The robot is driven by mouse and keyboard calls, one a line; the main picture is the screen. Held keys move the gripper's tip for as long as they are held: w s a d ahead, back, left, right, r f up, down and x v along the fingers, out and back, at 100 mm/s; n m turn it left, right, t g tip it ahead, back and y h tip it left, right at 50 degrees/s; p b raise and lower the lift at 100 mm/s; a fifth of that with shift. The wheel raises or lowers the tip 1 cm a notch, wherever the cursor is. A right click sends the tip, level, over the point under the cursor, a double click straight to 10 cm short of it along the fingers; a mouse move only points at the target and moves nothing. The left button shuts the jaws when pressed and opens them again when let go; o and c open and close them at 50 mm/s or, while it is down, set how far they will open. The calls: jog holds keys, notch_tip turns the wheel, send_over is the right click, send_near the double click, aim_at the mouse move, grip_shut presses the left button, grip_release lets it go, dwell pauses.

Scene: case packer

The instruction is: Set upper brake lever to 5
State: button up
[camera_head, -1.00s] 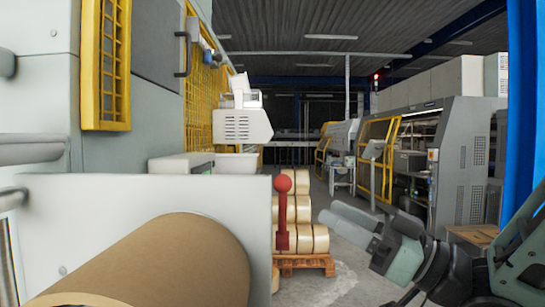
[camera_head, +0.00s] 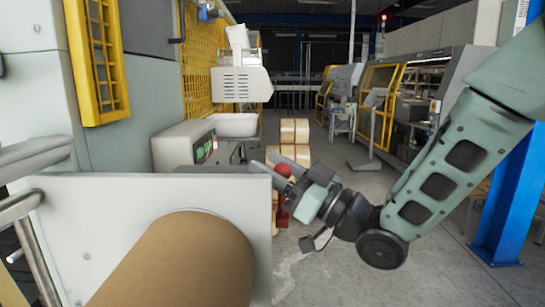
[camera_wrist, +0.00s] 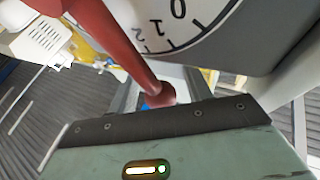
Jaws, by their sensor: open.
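The red brake lever has a round knob (camera_head: 283,170) on top, just beyond the right edge of the white panel in the head view. My gripper (camera_head: 272,164) reaches in from the right and is at the knob, partly hiding the lever. In the wrist view the red lever shaft (camera_wrist: 107,40) runs from the upper left to its knob (camera_wrist: 160,96), which sits between the open fingers of my gripper (camera_wrist: 160,92). I cannot tell if a finger touches it. A white dial (camera_wrist: 190,18) with 0, 1 and 2 shows behind the lever; 5 is not visible.
The white side panel (camera_head: 150,205) and a large brown roll (camera_head: 185,265) fill the lower left. A blue post (camera_head: 505,205) is at the right. The aisle floor (camera_head: 340,165) beyond is open.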

jog(key=shift+a, duration=0.1)
grip_shut()
jog(key=w+m+h+p, duration=0.1)
jog(key=w+m, duration=0.1)
jog(key=w+m+h+p, duration=0.1)
jog(key=w+m+h, duration=0.1)
jog(key=m, duration=0.1)
jog(key=shift+w+f+t, duration=0.15)
jog(key=shift+f+t, duration=0.05)
jog(key=shift+t, duration=0.1)
grip_release()
